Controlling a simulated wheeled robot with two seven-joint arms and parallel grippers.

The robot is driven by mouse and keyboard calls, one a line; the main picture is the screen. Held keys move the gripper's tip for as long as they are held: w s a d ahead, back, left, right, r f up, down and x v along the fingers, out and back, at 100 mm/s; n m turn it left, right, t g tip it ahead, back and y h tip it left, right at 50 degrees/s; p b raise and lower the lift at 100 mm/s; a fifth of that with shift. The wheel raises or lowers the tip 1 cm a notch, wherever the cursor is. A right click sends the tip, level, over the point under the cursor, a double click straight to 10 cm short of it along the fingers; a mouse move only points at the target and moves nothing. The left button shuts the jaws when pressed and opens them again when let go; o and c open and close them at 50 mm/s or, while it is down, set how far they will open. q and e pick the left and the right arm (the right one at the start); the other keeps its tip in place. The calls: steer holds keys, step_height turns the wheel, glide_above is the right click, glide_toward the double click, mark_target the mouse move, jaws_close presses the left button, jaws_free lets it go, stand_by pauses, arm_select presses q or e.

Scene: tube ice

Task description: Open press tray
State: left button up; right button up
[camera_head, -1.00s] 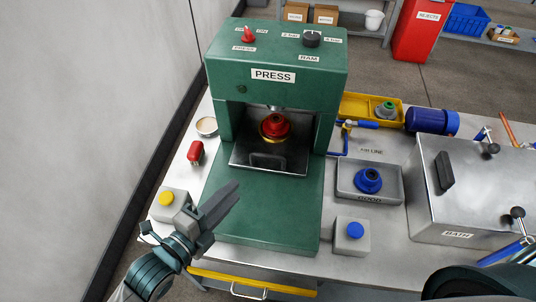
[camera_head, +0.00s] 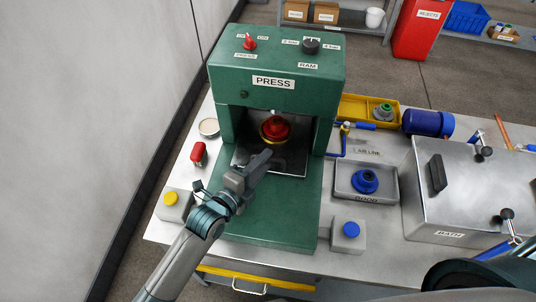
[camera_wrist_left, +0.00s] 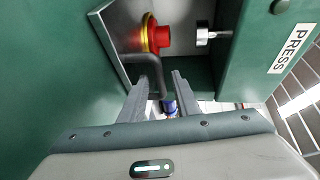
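The green press (camera_head: 270,115) stands on the metal bench. Its grey metal press tray (camera_head: 296,165) lies in the opening and carries a red part with a gold ring (camera_head: 275,129). My left gripper (camera_head: 262,162) reaches over the press base to the front of the tray and hides its handle in the head view. In the left wrist view, the dark handle (camera_wrist_left: 153,68) shows close to the tips of my left gripper (camera_wrist_left: 160,88). The fingers are apart; I cannot tell whether they touch the handle. My right gripper is not in view.
A yellow-button box (camera_head: 172,204) and a red object (camera_head: 198,154) stand left of the press. A blue-button box (camera_head: 348,236), the GOOD tray (camera_head: 348,195) and the bath (camera_head: 460,190) stand to the right. A wall borders the left.

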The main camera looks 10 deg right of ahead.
arm_select(q)
steer(key=shift+x, duration=1.3)
jaws_close()
